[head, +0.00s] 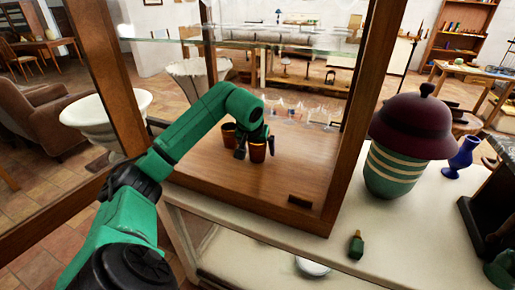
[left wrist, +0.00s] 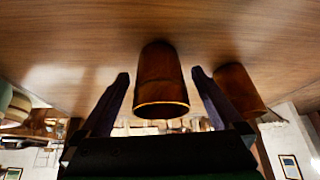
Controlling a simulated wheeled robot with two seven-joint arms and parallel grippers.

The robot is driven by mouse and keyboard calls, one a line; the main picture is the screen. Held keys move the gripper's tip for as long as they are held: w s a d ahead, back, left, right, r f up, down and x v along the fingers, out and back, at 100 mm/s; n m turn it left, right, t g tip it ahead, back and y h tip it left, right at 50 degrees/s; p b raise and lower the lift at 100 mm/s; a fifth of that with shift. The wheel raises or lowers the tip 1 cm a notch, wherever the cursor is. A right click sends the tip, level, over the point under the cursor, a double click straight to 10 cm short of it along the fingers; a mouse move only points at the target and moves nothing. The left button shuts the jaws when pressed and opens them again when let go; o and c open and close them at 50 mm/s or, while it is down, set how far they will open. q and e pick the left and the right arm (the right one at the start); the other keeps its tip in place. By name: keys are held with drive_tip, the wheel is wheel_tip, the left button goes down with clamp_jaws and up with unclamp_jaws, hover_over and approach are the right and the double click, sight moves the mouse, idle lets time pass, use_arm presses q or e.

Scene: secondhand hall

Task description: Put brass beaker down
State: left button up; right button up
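A brass beaker (head: 257,152), reddish-brown with a bright rim, stands upright on the wooden floor of the display case (head: 225,178). My left gripper (head: 256,156) is around it, with one finger on each side. In the left wrist view the beaker (left wrist: 160,85) is between the spread fingers, with a narrow gap on both sides. A second, similar beaker (head: 229,134) stands just behind and to the left in the head view. It also shows outside the right-hand finger in the left wrist view (left wrist: 238,88). My right gripper is not in view.
Wooden posts frame the case around my left arm, and a glass shelf (head: 165,40) is above. Several glasses (head: 300,112) stand behind the beakers. A small dark block (head: 299,201) lies at the front right. A striped urn (head: 392,172) stands outside to the right.

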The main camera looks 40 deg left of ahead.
use_arm(q)
drive_tip(key=shift+r, duration=0.35)
drive_tip(key=v, duration=1.1)
drive_tip(key=shift+s+r, duration=0.25)
drive_tip(key=shift+d, duration=0.1)
